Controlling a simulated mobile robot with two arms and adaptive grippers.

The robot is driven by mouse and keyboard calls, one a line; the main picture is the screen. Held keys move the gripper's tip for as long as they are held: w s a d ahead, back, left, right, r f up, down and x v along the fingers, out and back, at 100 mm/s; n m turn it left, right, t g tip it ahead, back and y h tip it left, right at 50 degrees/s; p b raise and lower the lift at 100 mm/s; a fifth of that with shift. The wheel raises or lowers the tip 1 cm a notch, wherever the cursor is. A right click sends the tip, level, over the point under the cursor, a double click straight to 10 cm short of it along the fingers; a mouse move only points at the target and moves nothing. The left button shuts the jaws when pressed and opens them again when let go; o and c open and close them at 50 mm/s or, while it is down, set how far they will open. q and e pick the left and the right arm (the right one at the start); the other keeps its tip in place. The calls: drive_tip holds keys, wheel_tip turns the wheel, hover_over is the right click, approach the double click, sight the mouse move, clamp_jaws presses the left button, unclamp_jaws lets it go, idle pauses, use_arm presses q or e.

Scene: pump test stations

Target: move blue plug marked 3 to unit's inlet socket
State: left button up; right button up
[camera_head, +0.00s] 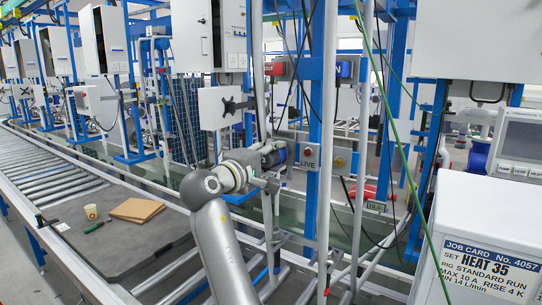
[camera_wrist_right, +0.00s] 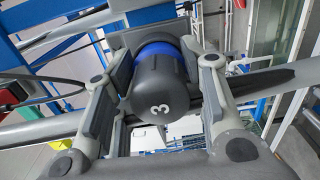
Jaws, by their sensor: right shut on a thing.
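The blue plug (camera_wrist_right: 157,88) has a dark grey cap marked 3 and a blue ring. In the wrist view it sits between the two fingers of my right gripper (camera_wrist_right: 155,75), which is shut on it. In the head view my right gripper (camera_head: 270,157) is at the rig frame by the PARK label, left of the LIVE box (camera_head: 310,156). I cannot tell whether the plug is seated in something behind it. A red box (camera_head: 277,69) reading OUT and a blue box (camera_head: 344,69) are higher on the frame; the blue one's label is unreadable. My left gripper is not in view.
White and blue uprights and hanging cables stand close around my right gripper. A white cabinet with a job card (camera_head: 490,268) is at the right front. A roller conveyor (camera_head: 50,170) runs at left, with a dark mat (camera_head: 125,245) carrying a cup and brown board.

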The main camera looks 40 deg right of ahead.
sight(264, 160)
drive_tip(key=c, duration=0.3)
drive_tip(key=shift+a, duration=0.1)
drive_tip(key=shift+c, duration=0.2)
drive_tip(key=shift+a, duration=0.1)
drive_tip(key=shift+s+a, duration=0.15)
drive_tip(key=shift+a, duration=0.1)
drive_tip(key=shift+v, duration=2.55)
